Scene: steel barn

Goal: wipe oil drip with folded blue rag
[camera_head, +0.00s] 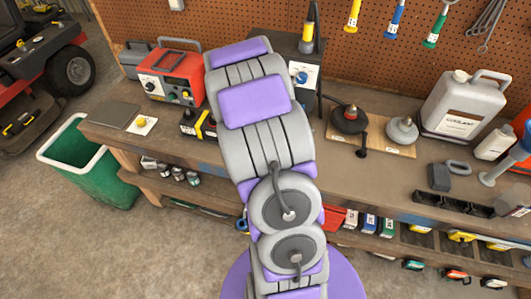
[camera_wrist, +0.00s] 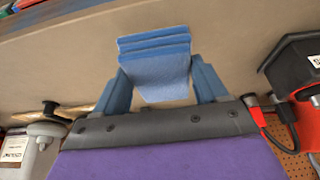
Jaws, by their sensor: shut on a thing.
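In the wrist view, the folded blue rag (camera_wrist: 155,48) is a stack of layers with a smooth flap facing me. My gripper (camera_wrist: 158,86) is shut on it, with one blue finger on each side. The rag is over the brown workbench (camera_wrist: 55,57); I cannot tell whether it touches the top. In the head view my arm hides the gripper, the rag and the middle of the workbench (camera_head: 290,158). I cannot make out an oil drip in either view.
A red machine (camera_head: 172,77) and a yellow-black tool (camera_head: 198,124) stand left of my arm. A black oil can (camera_head: 349,118) and grey can (camera_head: 403,130) share a wooden board at right, near a coolant jug (camera_head: 463,103). A green bin (camera_head: 85,165) is at left.

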